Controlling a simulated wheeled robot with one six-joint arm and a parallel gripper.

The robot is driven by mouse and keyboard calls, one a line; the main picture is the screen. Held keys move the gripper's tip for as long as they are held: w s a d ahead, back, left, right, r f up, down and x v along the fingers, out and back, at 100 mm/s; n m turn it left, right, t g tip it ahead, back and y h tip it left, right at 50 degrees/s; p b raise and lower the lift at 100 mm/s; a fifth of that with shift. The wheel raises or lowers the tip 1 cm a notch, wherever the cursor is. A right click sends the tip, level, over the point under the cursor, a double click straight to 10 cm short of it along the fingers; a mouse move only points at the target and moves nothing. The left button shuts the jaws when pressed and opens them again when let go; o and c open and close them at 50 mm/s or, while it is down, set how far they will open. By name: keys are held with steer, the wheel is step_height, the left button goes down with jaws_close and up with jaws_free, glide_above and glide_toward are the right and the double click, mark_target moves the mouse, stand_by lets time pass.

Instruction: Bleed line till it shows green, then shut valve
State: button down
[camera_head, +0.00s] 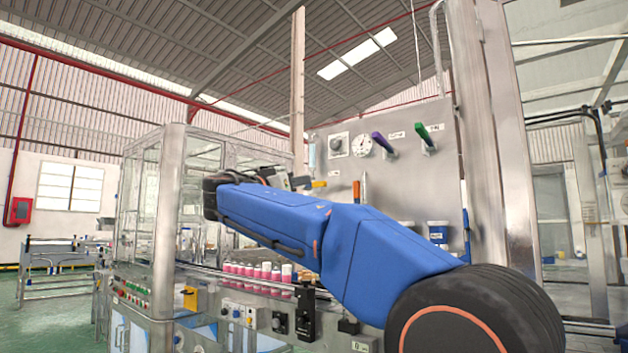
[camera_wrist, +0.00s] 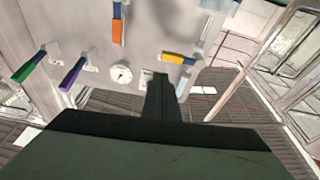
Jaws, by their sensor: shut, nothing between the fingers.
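In the head view, my gripper (camera_head: 303,182) is near the left side of the grey panel, close to a yellow handle (camera_head: 319,184). In the wrist view its dark fingers (camera_wrist: 160,80) are shut with nothing between them; the yellow handle (camera_wrist: 172,58) appears just beyond. I cannot tell whether they touch. The panel carries a white round gauge (camera_head: 362,146), a purple handle (camera_head: 383,143), a green handle (camera_head: 427,135) and an orange handle (camera_head: 356,190). The gauge needle is too small to read. No label text is legible, so I cannot tell which handle is the bleed valve.
A square-plated round dial (camera_head: 337,144) sits left of the gauge. Pink bottles (camera_head: 262,270) stand on the line below my arm. A glass-walled machine enclosure (camera_head: 143,200) stands left. A thick metal column (camera_head: 490,130) rises right of the panel.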

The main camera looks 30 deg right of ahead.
mark_target(322, 182)
steer(key=w+d+r+m+h, duration=0.1)
steer(key=w+d+r, duration=0.1)
steer(key=d, duration=0.5)
steer(key=shift+w+d, duration=0.15)
steer(key=shift+w, duration=0.65)
steer(key=shift+f, duration=0.1)
stand_by(0.5)
steer(key=shift+f+m+g, duration=0.35)
steer(key=shift+m, duration=0.4)
steer(key=shift+f+m+g, duration=0.35)
steer(key=shift+m, duration=0.4)
steer(key=w+a+f+m+g, duration=0.1)
steer(key=w+f+m+g, duration=0.3)
steer(key=f+m, duration=0.3)
steer(key=shift+a+m+g, duration=0.3)
steer(key=shift+m, duration=1.8)
steer(key=shift+w, duration=0.15)
